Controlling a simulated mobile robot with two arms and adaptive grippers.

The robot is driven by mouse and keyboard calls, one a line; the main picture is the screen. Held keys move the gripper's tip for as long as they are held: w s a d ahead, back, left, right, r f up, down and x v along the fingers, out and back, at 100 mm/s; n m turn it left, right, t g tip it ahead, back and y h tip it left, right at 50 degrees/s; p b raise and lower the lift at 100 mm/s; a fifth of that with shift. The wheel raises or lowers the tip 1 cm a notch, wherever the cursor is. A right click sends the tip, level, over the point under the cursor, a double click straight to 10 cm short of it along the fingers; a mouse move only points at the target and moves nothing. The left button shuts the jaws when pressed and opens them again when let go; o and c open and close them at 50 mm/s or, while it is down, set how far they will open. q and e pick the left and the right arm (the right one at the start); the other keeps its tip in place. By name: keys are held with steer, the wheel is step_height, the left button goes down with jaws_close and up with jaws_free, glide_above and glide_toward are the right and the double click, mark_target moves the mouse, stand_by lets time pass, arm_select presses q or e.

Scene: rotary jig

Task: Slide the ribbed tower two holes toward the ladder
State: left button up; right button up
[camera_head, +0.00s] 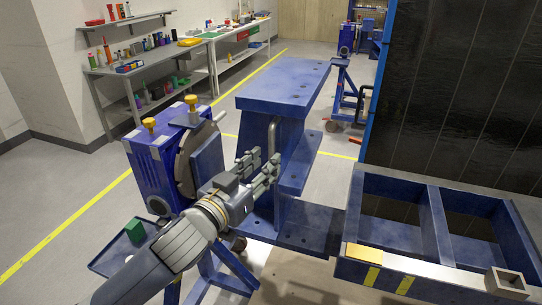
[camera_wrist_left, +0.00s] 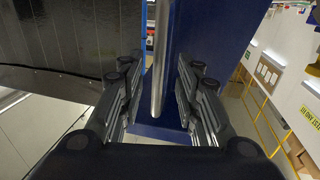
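The blue tower (camera_head: 262,135), which I take to be the ribbed tower, stands on a blue rail with holes (camera_head: 312,150) and carries a wide flat top plate. A bent silver handle (camera_head: 273,138) is on its near side. My left gripper (camera_head: 264,164) is at the handle, fingers apart. In the left wrist view the handle (camera_wrist_left: 160,60) runs upright between the open fingers (camera_wrist_left: 157,75), with gaps on both sides. The blue open frame with two bays (camera_head: 432,225) at right may be the ladder; I cannot tell. My right gripper is not in view.
A blue headstock with yellow knobs (camera_head: 155,160) and a round plate stands left of my gripper. A small tray (camera_head: 108,258) with a green block is below it. A dark panel (camera_head: 455,90) rises at right. Cluttered workbenches (camera_head: 150,62) line the left wall.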

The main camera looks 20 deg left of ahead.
arm_select(q)
steer(key=shift+p+x, duration=0.4)
steer(key=shift+x, duration=1.5)
steer(key=shift+d, duration=0.1)
steer(key=shift+c, duration=0.2)
jaws_close()
